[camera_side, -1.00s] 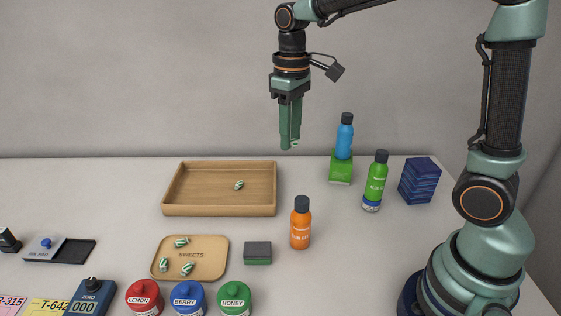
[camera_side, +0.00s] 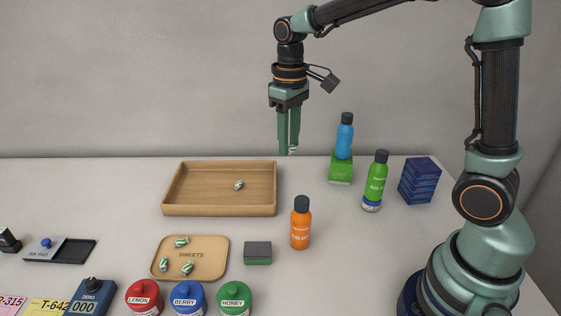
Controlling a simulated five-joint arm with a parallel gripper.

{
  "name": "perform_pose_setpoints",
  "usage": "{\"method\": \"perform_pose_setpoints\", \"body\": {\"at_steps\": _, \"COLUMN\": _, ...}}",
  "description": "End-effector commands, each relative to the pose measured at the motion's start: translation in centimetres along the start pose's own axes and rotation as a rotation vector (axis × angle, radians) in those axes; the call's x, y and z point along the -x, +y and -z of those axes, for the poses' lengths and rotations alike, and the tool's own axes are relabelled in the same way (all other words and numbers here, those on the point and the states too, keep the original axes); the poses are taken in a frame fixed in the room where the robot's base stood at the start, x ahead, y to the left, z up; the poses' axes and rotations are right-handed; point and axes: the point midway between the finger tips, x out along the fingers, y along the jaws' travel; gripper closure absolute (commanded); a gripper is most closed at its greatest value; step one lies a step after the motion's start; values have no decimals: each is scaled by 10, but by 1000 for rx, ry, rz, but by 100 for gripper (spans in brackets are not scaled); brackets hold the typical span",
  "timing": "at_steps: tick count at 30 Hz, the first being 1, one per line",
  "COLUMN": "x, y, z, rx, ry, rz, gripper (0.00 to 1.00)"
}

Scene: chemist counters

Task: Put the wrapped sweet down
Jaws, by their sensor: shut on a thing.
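My gripper (camera_side: 289,149) points straight down in the upper middle of the view, in the air well above the counter. It is shut on a small green-and-white wrapped sweet (camera_side: 293,150), which shows only in part at the fingertips. Another wrapped sweet (camera_side: 239,185) lies inside the wooden tray (camera_side: 219,210), below and left of my gripper in the picture. Several more wrapped sweets (camera_side: 187,268) lie on the smaller board marked SWEETS (camera_side: 211,272), nearer the front.
An orange bottle (camera_side: 301,226) and a dark-topped green box (camera_side: 258,253) stand right of the board. A blue bottle (camera_side: 344,139) on a green box (camera_side: 341,168), a green bottle (camera_side: 376,183) and a navy stack (camera_side: 419,181) stand at right. Lidded jars (camera_side: 189,299) line the front.

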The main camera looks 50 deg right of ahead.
Motion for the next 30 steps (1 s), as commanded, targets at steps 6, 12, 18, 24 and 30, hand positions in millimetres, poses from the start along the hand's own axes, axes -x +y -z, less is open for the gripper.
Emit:
{"method": "perform_pose_setpoints", "body": {"at_steps": 6, "x": 12, "y": -4, "z": 52, "rx": 128, "ry": 0, "rz": 0, "gripper": 100}}
{"method": "perform_pose_setpoints", "body": {"at_steps": 12, "x": 18, "y": -8, "z": 93, "rx": 244, "ry": 0, "rz": 0, "gripper": 100}}
{"method": "perform_pose_setpoints", "body": {"at_steps": 18, "x": 18, "y": -15, "z": 128, "rx": 361, "ry": 1, "rz": 0, "gripper": 100}}
{"method": "perform_pose_setpoints", "body": {"at_steps": 24, "x": 15, "y": -23, "z": 156, "rx": 476, "ry": 1, "rz": 0, "gripper": 100}}
{"method": "perform_pose_setpoints", "body": {"at_steps": 30, "x": 10, "y": -31, "z": 173, "rx": 573, "ry": 3, "rz": -1, "gripper": 100}}
